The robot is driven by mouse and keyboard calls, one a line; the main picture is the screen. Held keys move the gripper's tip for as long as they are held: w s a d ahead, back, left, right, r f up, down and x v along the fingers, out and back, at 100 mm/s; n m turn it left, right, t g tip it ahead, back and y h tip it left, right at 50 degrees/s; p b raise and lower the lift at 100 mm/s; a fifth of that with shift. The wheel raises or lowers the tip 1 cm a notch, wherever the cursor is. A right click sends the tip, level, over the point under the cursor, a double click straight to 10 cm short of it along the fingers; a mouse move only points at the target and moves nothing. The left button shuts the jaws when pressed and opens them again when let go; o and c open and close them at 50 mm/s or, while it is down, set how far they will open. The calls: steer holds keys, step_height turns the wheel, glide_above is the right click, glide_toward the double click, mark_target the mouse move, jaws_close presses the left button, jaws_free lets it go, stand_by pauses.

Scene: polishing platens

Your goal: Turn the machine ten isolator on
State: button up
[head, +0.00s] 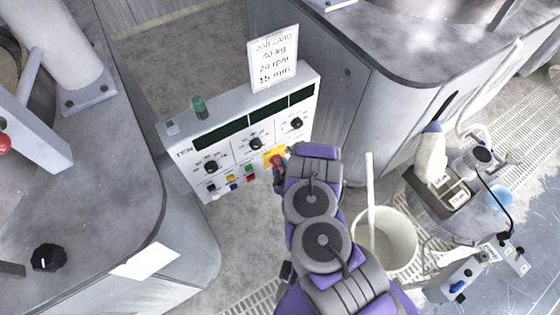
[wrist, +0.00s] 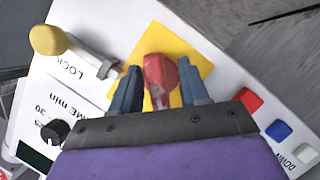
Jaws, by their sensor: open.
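The machine's white control panel (head: 240,140) is labelled "TEN" and stands between two grey machines in the head view. Its red isolator handle (head: 278,161) sits on a yellow plate (head: 270,153) at the panel's lower right. In the wrist view the red isolator handle (wrist: 160,75) stands out from the yellow plate (wrist: 190,48). My gripper (wrist: 160,88) is open, with one blue-grey finger on each side of the handle. I cannot tell whether the fingers touch it. In the head view my arm partly hides the panel's lower right corner.
A yellow-knobbed lever (wrist: 50,40) marked "LOCK" is left of the handle. Red (wrist: 248,100), blue (wrist: 278,130) and white (wrist: 305,153) buttons lie to the right. A white bucket (head: 400,240) stands right of my arm. A job card (head: 273,58) stands atop the panel.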

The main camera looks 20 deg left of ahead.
steer(key=shift+w+a+f, duration=0.1)
steer(key=shift+w+a, duration=0.05)
steer(key=shift+w, duration=0.05)
steer(key=shift+d, duration=0.25)
steer(key=shift+d+r, duration=0.2)
steer(key=shift+c, duration=1.4)
steer(key=shift+a, duration=0.35)
jaws_close()
